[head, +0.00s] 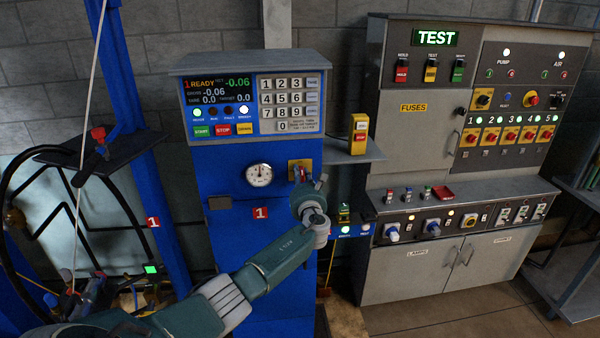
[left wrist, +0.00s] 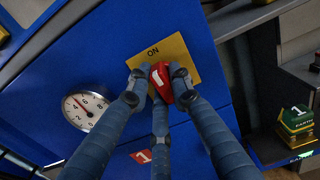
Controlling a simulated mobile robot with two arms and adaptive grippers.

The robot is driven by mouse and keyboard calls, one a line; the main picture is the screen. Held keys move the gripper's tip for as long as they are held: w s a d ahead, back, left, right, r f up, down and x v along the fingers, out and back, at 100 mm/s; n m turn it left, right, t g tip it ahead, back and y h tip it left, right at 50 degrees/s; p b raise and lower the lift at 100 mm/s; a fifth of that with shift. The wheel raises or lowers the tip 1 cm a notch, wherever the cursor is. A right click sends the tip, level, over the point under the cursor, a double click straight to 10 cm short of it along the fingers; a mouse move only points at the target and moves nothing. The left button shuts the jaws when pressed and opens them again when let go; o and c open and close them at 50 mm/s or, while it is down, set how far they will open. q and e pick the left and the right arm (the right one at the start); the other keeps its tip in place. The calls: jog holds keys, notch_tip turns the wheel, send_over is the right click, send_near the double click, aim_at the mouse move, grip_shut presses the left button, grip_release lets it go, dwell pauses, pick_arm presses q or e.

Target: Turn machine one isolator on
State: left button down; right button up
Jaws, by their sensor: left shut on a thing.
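The machine one isolator is a red handle (left wrist: 160,80) marked 1 on a yellow plate (left wrist: 179,47) that reads ON in the left wrist view. The plate (head: 293,165) shows in the head view on the front of the blue machine (head: 235,235), right of a round gauge (head: 259,175). My left gripper (head: 308,179) reaches up to the plate. In the left wrist view its fingers (left wrist: 158,76) are closed around the red handle. The head view hides most of the handle behind my gripper and wrist. My right gripper is not in view.
The blue machine has a lit display (head: 217,92) and a keypad (head: 290,104) above. A grey shelf (head: 352,151) with a yellow and red box (head: 358,133) juts out at its right. A grey test cabinet (head: 410,135) with switches stands further right.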

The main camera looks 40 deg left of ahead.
pick_arm(q)
jog(key=shift+f+m, duration=0.15)
jog(key=shift+m, duration=0.15)
dwell(0.4)
jog(key=c, duration=1.5)
grip_release()
jog(key=shift+c, duration=0.2)
jog(key=shift+d, duration=0.1)
jog(key=v, duration=1.2)
